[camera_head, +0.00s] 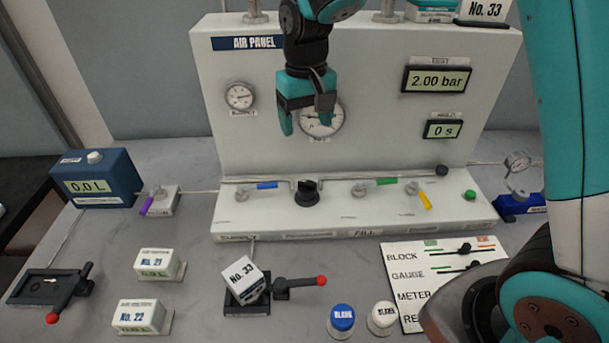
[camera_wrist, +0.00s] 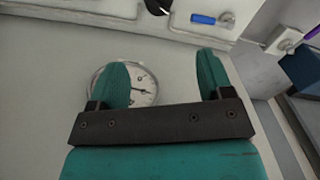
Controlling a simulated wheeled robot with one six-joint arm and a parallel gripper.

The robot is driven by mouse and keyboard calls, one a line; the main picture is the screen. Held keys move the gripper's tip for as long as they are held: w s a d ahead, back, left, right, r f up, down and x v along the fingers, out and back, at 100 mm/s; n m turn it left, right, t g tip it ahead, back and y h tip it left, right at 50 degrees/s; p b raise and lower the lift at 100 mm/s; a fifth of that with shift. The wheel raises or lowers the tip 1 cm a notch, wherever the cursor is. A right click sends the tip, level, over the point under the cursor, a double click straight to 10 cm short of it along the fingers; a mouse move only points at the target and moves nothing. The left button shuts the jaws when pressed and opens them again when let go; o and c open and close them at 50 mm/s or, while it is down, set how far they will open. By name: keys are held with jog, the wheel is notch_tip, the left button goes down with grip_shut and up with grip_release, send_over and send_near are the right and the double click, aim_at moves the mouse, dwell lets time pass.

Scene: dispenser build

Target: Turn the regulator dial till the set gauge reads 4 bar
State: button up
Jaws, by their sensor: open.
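The regulator dial appears to be the black knob (camera_head: 307,193) on the panel's low front ledge; its edge also shows at the top of the wrist view (camera_wrist: 158,5). A round white gauge (camera_head: 326,122) sits above it on the panel face, partly hidden by my gripper. It also shows in the wrist view (camera_wrist: 145,88), partly behind one finger; its reading is too small to tell. I cannot tell for sure that it is the set gauge. My gripper (camera_head: 305,121) is open and empty, in front of the panel, above the dial and apart from it.
A display (camera_head: 437,80) reads 2.00 bar; another (camera_head: 443,129) reads 0 s. Blue (camera_head: 267,185), green (camera_head: 387,181) and yellow (camera_head: 425,200) valve handles flank the dial on the ledge. A smaller gauge (camera_head: 239,96) is at left. Blocks and levers stand on the table in front.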

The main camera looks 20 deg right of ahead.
aim_at(307, 182)
notch_tip(307, 182, down, 17)
jog(key=p, duration=0.3)
jog(key=shift+d+r, duration=0.1)
jog(key=shift+d, duration=0.05)
jog(key=shift+c, duration=0.2)
jog(key=c, duration=0.9)
